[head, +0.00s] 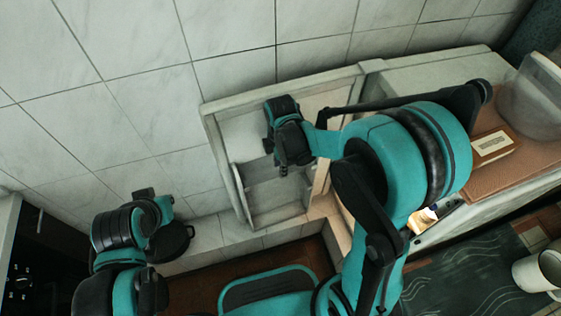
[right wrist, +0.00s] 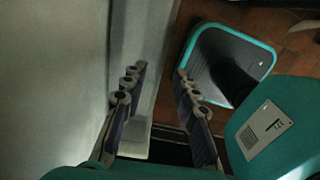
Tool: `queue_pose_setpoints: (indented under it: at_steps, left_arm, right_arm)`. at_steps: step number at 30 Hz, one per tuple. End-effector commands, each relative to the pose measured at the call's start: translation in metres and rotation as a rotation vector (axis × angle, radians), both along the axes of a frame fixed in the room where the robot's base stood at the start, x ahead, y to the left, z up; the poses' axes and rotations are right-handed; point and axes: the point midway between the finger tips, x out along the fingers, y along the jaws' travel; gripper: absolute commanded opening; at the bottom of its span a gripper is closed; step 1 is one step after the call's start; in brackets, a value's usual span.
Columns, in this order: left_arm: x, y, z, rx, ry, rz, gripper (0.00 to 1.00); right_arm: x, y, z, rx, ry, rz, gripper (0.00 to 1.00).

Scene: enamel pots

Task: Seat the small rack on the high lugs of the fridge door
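The pale open-fronted fridge door (head: 212,135) lies behind my right arm in the head view, with raised rims and ledges inside. A pale grey shelf-like piece (head: 272,190) sits in its lower part; I cannot tell whether it is the small rack or part of the door. The high lugs cannot be made out. My right gripper (head: 283,163) is over the door's inside, just above that piece. In the right wrist view its fingers (right wrist: 161,90) are spread, with no held object visible between them. My left gripper (head: 170,232) is at lower left, its fingers unclear.
A brown surface (head: 520,165) at right bears a labelled packet (head: 490,147) and a clear container (head: 537,95). A white mug (head: 540,270) stands at lower right, and a small pale-and-orange item (head: 422,220) lies beside my right arm. A tiled wall (head: 130,80) runs behind.

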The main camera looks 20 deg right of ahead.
Motion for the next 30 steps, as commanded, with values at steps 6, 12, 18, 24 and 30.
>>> queue_pose_setpoints:
  at_steps: [6,12,18,24,30]
  left_arm:
    - [0.0,0.0,0.0,0.0,0.0,0.0,0.0]
    - [0.0,0.0,0.0,0.0,0.0,0.0,0.0]
    - [0.0,0.0,0.0,0.0,0.0,0.0,0.0]
    - [0.0,0.0,0.0,0.0,0.0,0.0,0.0]
    - [0.0,0.0,0.0,0.0,0.0,0.0,0.0]
  right_arm:
    - [-0.001,0.0,0.029,0.0,0.0,0.0,0.29]
    - [-0.001,0.0,0.073,0.0,0.0,0.0,0.29]
    - [-0.001,0.0,0.106,0.0,0.0,0.0,0.29]
    - [-0.001,0.0,0.118,0.0,0.0,0.0,0.29]
    - [-0.001,0.0,0.119,0.0,0.0,0.0,0.29]
